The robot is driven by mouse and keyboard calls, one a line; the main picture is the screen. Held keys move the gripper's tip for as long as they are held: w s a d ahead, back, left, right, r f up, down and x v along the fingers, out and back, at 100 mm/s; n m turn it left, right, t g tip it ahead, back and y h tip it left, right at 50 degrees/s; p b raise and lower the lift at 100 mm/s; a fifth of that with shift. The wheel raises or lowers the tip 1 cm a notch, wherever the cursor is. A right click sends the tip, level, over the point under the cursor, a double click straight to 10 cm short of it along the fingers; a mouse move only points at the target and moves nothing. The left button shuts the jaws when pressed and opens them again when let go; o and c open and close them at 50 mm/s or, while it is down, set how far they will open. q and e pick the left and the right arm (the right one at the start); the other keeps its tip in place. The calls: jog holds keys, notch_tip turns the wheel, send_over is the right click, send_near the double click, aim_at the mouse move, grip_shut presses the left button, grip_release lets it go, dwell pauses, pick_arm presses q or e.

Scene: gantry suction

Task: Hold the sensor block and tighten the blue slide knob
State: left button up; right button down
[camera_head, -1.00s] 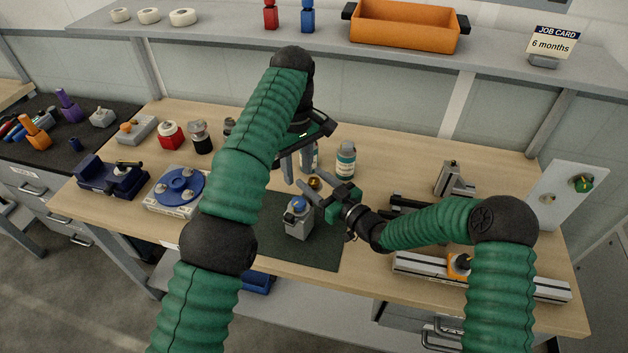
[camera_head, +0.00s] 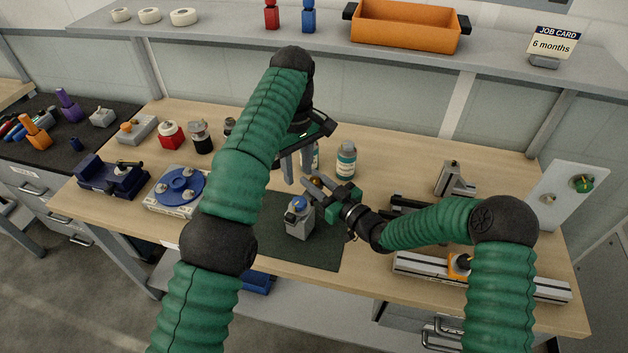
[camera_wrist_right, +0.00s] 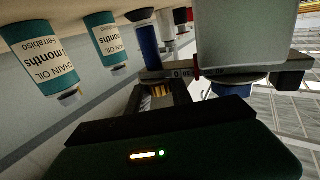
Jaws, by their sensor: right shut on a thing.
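A grey block with a blue knob on top (camera_head: 299,221) stands upright on the dark mat (camera_head: 266,240); I take it as the sensor block with its slide knob. In the right wrist view the grey block (camera_wrist_right: 240,40) and blue knob (camera_wrist_right: 230,89) appear upside down. My right gripper (camera_head: 311,186) is just behind and above the knob, apart from it, shut on a small brass ribbed piece (camera_wrist_right: 157,90). My left gripper (camera_head: 297,167) points down above the back of the mat, open, with nothing seen between its fingers. Nothing grips the grey block.
Labelled bottles (camera_head: 346,161) stand behind the right gripper. A blue round fixture (camera_head: 180,188) is left of the mat, partly near my left arm. A rail with an orange carriage (camera_head: 459,266) lies at the front right. The mat's front is clear.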

dwell(0.6)
jog(key=c, duration=1.4)
grip_release()
grip_shut()
